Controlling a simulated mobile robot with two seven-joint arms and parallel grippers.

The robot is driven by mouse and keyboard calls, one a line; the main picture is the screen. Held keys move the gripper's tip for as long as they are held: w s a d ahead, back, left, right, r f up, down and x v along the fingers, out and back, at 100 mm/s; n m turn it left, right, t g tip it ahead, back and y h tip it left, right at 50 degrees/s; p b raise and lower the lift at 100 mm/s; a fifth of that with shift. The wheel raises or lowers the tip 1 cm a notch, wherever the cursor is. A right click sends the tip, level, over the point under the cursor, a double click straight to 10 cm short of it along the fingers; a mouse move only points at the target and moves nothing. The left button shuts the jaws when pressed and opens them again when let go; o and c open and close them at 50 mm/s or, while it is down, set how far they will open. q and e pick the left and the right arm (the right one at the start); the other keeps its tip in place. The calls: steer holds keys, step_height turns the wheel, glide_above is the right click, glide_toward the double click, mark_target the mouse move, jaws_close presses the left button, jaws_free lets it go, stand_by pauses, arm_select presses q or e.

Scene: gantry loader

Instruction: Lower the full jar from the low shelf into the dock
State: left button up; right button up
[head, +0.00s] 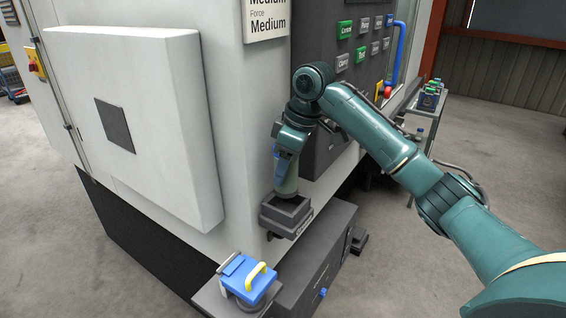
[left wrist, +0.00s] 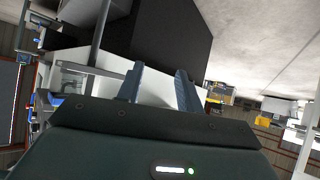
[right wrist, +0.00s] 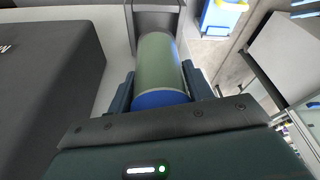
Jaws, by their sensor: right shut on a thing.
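My right gripper (head: 286,158) points down at the machine's front and is shut on a jar (head: 287,182). The jar has a green body and a blue end, which shows between the fingers in the right wrist view (right wrist: 158,65). The dock (head: 289,222) is a dark, square, open-topped holder on the machine's front. The jar is upright over it, its lower end at the dock's mouth; how deep it sits is hidden. The dock also shows beyond the jar in the right wrist view (right wrist: 150,20). My left gripper (left wrist: 160,82) is open and empty, seen only in its wrist view.
A blue-topped thing with a yellow handle (head: 248,279) stands on a ledge below the dock. A dark panel with buttons (head: 355,45) is behind my right arm. A trolley at right carries several lidded jars (head: 430,97). Open floor lies to the right.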

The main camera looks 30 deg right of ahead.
mark_target(285, 189)
steer(key=shift+f+b, duration=0.75)
steer(key=shift+f, duration=0.1)
steer(key=shift+f+b, duration=0.4)
steer(key=shift+f, duration=0.75)
arm_select(q)
steer(key=shift+w+d+t+h, duration=0.3)
steer(key=shift+w+d+h, duration=0.15)
steer(key=shift+d, duration=0.2)
arm_select(e)
steer(key=shift+w+f, duration=0.1)
steer(key=shift+f, duration=0.45)
arm_select(q)
steer(key=shift+a+r, duration=0.1)
steer(key=shift+r, duration=0.1)
arm_select(e)
steer(key=shift+f, duration=0.6)
steer(key=o, duration=1.3)
steer(key=shift+c, duration=0.2)
